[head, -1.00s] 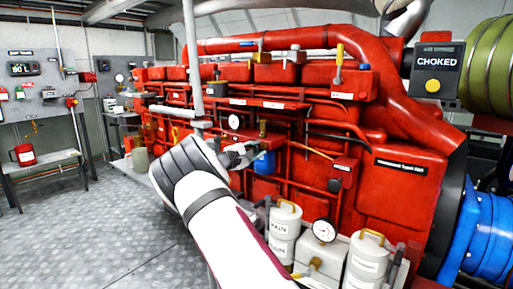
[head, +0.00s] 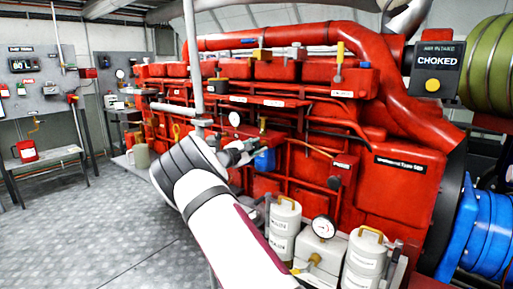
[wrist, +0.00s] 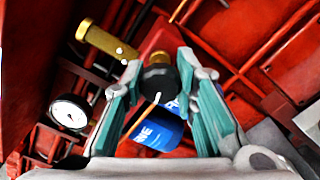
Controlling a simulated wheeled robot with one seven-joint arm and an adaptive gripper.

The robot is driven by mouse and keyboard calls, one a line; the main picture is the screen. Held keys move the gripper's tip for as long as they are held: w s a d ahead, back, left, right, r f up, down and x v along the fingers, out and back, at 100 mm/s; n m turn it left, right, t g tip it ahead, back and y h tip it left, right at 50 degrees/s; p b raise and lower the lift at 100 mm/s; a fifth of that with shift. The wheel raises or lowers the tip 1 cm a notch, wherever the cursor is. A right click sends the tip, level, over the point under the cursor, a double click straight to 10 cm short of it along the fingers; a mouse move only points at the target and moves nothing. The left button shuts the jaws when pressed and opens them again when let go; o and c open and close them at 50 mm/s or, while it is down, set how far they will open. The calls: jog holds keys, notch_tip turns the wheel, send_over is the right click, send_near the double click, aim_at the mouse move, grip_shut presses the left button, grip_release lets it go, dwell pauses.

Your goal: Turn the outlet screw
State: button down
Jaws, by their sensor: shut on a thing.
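In the wrist view a round black knob with a thin pale line (wrist: 157,84), which looks like the outlet screw, sits between the fingertips of my gripper (wrist: 158,75). The teal-padded fingers are closed on its two sides. It stands on a red block of the engine. In the head view my gripper (head: 238,152) reaches the engine's side, and the knob cannot be made out there. A blue canister with white lettering (wrist: 158,132) lies just behind the knob and partly hidden; it also shows in the head view (head: 265,160).
A brass cylinder (wrist: 106,41) and a round white gauge (wrist: 69,113) are close on the left of my gripper. Red pipes and the red engine (head: 400,205) surround it. Pale canisters (head: 284,225) stand before the engine. Open floor (head: 120,245) lies at left.

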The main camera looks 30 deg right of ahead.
jog(key=c, duration=1.3)
grip_release()
jog(key=v, duration=1.2)
